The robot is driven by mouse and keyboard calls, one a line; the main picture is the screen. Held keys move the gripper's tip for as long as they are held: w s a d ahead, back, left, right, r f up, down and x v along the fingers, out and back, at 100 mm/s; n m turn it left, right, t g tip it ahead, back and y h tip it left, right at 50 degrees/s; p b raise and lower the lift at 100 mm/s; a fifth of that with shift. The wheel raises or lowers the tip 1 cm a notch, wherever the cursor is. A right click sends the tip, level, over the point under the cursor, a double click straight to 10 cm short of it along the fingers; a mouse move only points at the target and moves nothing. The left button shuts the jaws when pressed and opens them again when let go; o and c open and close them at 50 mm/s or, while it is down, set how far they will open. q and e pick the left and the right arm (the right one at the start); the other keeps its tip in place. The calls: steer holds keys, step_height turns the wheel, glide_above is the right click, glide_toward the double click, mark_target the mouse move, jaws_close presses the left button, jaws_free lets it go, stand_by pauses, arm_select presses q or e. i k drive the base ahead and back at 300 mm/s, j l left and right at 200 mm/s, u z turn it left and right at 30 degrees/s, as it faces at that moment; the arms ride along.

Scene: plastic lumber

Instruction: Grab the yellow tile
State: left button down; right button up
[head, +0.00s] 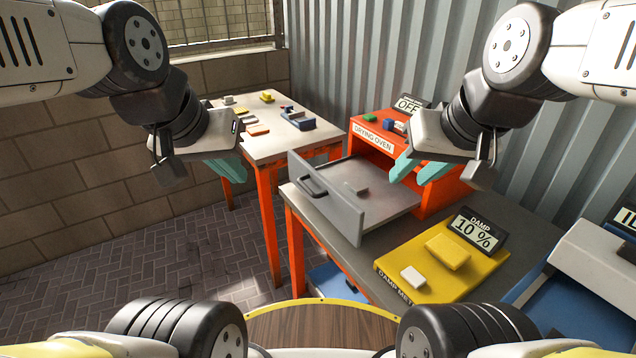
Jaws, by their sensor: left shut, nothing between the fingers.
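A yellow tile (448,252) lies on the yellow damp meter plate (392,268), in front of a display reading "DAMP 10 %". A smaller yellow piece (267,97) lies on the far table; I cannot tell whether it is also a tile. My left gripper (230,168) is shut and empty, in the air in front of the far table. My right gripper (418,172) is in the air above and behind the damp meter, in front of the drying oven. Its teal fingers are apart with nothing seen between them.
The drying oven (447,190) is orange, its display reads "OFF", and its grey drawer (328,203) is pulled open with a small grey piece inside. A white piece (413,276) lies near the tile. Several pieces lie on the far table (262,146). A white machine stands at right.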

mark_target(454, 256)
steer(key=k+j+z, duration=0.1)
steer(key=z, duration=0.25)
steer(key=k+j+z, duration=0.15)
steer(key=z, duration=0.25)
steer(key=j, duration=0.1)
